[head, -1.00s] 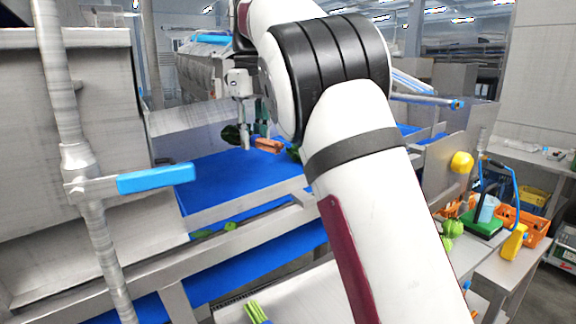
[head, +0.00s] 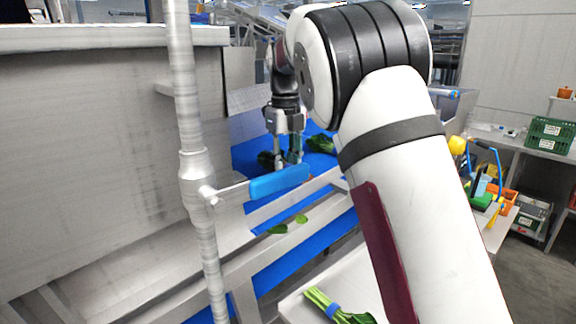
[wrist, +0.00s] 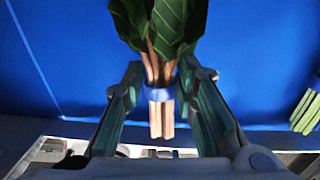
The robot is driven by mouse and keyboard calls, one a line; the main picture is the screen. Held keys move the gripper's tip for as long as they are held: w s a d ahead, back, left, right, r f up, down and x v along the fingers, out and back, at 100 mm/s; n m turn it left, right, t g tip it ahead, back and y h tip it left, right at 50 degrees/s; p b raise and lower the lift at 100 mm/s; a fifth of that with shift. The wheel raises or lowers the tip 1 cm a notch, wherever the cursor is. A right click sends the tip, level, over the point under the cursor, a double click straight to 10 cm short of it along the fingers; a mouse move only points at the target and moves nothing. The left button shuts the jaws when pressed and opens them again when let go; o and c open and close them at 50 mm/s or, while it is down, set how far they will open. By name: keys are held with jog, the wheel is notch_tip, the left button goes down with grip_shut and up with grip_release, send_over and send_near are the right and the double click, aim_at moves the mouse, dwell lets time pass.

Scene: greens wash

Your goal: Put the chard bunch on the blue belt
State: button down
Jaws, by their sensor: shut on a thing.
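The chard bunch (wrist: 155,40) has dark green leaves and pinkish-brown stalks with a blue band. In the wrist view it lies between the fingers of my gripper (wrist: 160,97), which is shut on the banded stalks. In the head view my gripper (head: 287,160) points down over the blue belt (head: 318,164), with dark leaves just left of it. The stalks are mostly hidden there behind a blue handle. The belt (wrist: 60,75) fills the background behind the bunch in the wrist view. I cannot tell whether the bunch touches it.
Another green bunch (head: 320,143) lies on the belt right of my gripper. A bunch with a blue band (head: 333,309) lies on the near table. A post with a blue handle (head: 279,182) stands in front. Loose leaves (head: 278,229) lie on the metal rail.

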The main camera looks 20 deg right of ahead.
aim_at(286, 162)
jog(key=shift+f, duration=0.6)
jog(key=c, duration=1.3)
grip_release()
jog(key=shift+r, duration=0.1)
notch_tip(286, 162, up, 11)
jog(key=b, duration=0.3)
jog(key=shift+a, duration=0.1)
jog(key=shift+r, duration=0.45)
jog(key=shift+s, duration=0.1)
